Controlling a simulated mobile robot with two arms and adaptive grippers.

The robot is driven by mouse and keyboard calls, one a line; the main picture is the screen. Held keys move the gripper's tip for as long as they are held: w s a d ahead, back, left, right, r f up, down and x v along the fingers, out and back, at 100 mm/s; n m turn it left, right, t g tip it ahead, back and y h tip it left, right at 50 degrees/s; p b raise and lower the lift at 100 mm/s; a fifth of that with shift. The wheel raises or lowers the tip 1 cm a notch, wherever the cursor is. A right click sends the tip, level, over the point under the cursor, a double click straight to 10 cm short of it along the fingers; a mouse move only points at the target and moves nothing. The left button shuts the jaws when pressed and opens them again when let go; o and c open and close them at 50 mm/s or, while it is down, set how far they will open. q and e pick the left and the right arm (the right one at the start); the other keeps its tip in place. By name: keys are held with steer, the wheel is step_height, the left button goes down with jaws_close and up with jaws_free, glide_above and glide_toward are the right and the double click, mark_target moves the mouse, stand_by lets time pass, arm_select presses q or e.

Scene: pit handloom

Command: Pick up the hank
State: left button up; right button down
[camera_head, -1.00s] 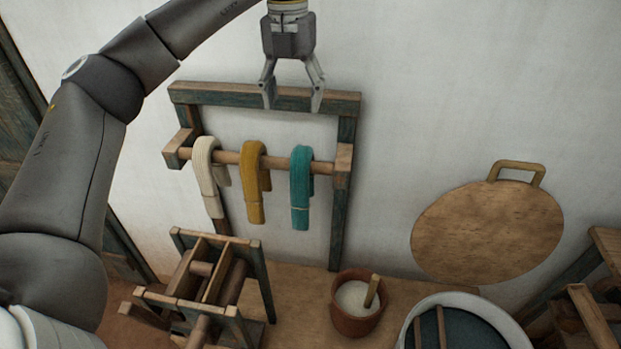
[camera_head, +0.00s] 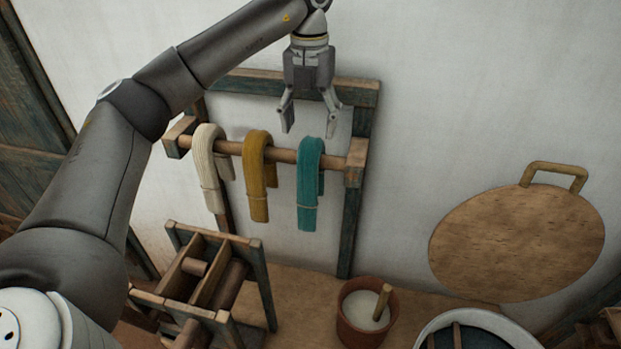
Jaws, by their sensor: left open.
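Three hanks hang side by side over a wooden rod on a wall rack. The cream hank (camera_head: 207,168) is on the left, the mustard hank (camera_head: 258,176) in the middle and the teal hank (camera_head: 308,184) on the right. My left gripper (camera_head: 309,130) is open and empty, with its fingers pointing down. In the picture it sits just above the teal hank, apart from it. How far it stands in front of the rod is hard to tell. My right gripper is not in view.
The rack's frame (camera_head: 360,165) stands against the wall. Below are a wooden reel stand (camera_head: 255,275), a clay pot (camera_head: 362,335) with a white filling and a stick, and a round tub (camera_head: 425,335). A round wooden board (camera_head: 515,240) leans at the right.

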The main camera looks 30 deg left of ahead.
mark_target(311, 143)
arm_select(q)
steer(key=shift+w+f+p, duration=0.1)
steer(key=shift+f+p, duration=0.25)
steer(key=shift+f, duration=0.3)
steer(key=f+p, duration=0.1)
steer(key=f, duration=0.2)
steer(key=shift+s+f+p, duration=0.2)
steer(key=shift+p, duration=0.15)
steer(key=shift+f, duration=0.55)
steer(key=shift+d, duration=0.1)
steer(key=c, duration=1)
steer(key=shift+r, duration=0.15)
steer(key=shift+c, duration=0.2)
